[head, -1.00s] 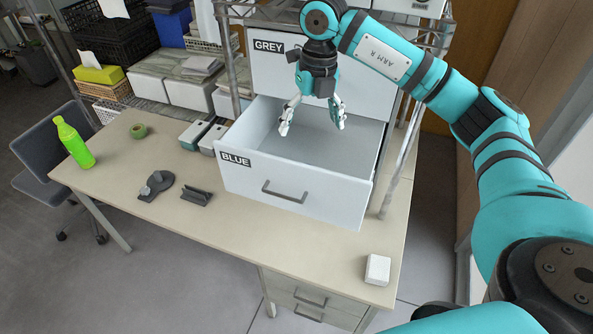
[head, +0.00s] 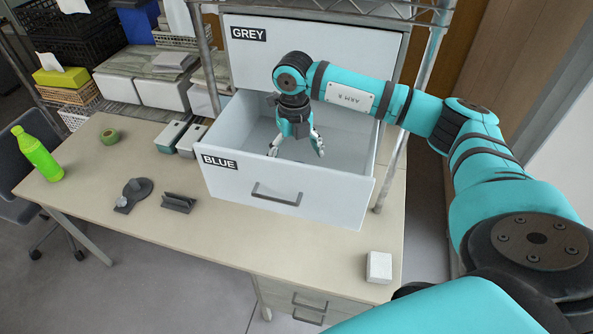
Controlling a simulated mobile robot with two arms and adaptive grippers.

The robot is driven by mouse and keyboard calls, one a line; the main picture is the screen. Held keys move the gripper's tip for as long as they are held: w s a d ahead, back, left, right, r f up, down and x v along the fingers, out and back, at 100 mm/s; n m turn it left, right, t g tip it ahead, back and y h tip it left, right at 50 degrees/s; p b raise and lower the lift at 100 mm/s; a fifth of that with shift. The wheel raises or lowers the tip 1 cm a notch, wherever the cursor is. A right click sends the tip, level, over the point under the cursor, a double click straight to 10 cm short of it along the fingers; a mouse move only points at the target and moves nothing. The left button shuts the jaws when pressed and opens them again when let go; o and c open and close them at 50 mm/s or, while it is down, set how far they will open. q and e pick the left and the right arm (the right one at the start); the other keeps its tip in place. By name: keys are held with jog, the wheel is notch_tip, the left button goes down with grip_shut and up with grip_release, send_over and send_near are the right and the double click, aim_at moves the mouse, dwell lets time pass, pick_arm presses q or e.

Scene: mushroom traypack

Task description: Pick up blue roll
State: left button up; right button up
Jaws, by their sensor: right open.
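No blue roll shows in the head view. The drawer labelled BLUE (head: 325,200) is pulled open; part of its inside is hidden behind its front wall and my gripper. My right gripper (head: 296,152) points down into the open drawer with its fingers apart. Nothing shows between the fingers. My left gripper is not in view.
The GREY drawer (head: 330,60) above is shut. On the table (head: 190,230) are a tape dispenser (head: 133,195), a dark holder (head: 178,203), a green bottle (head: 38,158) and a white block (head: 379,267). Metal rack posts flank the drawers. The table's front middle is clear.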

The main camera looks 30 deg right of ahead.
notch_tip(320, 180, down, 3)
jog(key=shift+w+r, duration=0.15)
jog(key=shift+r, duration=0.05)
jog(key=shift+d+f+p, duration=0.1)
jog(key=shift+f+p, duration=0.15)
jog(key=shift+p, duration=0.3)
jog(key=f, duration=0.1)
jog(key=f+p, duration=0.2)
jog(key=shift+d+f, duration=0.3)
jog(key=shift+f, duration=0.55)
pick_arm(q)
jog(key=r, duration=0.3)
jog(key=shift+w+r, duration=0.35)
pick_arm(e)
jog(key=c, duration=1.3)
